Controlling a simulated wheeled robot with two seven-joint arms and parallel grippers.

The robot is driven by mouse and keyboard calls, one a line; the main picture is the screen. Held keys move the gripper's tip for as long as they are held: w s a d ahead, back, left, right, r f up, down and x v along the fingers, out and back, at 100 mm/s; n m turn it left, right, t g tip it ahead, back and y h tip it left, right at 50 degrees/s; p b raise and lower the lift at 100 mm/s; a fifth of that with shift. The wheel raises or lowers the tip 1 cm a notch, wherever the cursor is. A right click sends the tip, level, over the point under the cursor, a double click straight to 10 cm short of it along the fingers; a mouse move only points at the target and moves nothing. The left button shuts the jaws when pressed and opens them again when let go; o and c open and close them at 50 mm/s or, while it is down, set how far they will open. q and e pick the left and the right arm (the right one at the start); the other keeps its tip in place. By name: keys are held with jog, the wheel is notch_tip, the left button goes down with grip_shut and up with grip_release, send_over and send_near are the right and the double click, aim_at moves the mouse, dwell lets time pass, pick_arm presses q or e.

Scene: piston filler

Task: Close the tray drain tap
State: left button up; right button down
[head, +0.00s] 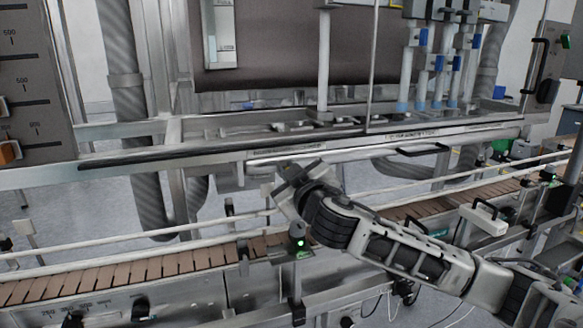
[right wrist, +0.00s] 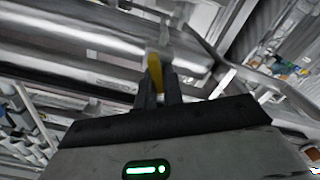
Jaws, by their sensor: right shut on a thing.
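The yellow handle of the tray drain tap (right wrist: 154,66) shows in the right wrist view, between the fingertips of my right gripper (right wrist: 157,84). The gripper is shut on this handle. In the head view my right gripper (head: 286,174) is just below the front edge of the long metal tray (head: 345,143), and it hides the tap there. How far the handle is turned is hard to tell. My left gripper is not in view.
A brown-slatted conveyor (head: 150,270) with guide rails runs below and in front of the tray. A post with a green-lit sensor (head: 299,243) stands close below my right gripper. Filling nozzles with blue parts (head: 438,75) hang above the tray at the right.

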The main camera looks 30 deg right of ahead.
jog(key=shift+r+n, duration=0.1)
jog(key=shift+n, duration=0.4)
jog(key=n+p, duration=0.1)
jog(key=n, duration=0.1)
jog(key=shift+a+n+p, duration=0.1)
jog(key=shift+n+p, duration=0.25)
jog(key=shift+n, duration=0.05)
jog(key=n, duration=0.1)
jog(key=n+p, duration=0.1)
jog(key=shift+a+f+n, duration=0.1)
jog(key=shift+f+n, duration=0.1)
jog(key=shift+n, duration=0.2)
jog(key=n+p, duration=0.2)
jog(key=n, duration=0.1)
jog(key=shift+f, duration=0.15)
jog(key=shift+f+n, duration=0.1)
jog(key=shift+n, duration=0.5)
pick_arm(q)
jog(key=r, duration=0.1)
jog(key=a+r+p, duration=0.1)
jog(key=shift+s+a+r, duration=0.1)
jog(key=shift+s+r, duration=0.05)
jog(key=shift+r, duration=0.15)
pick_arm(e)
jog(key=shift+f+n, duration=0.1)
jog(key=shift+n, duration=0.4)
jog(key=shift+w, duration=0.1)
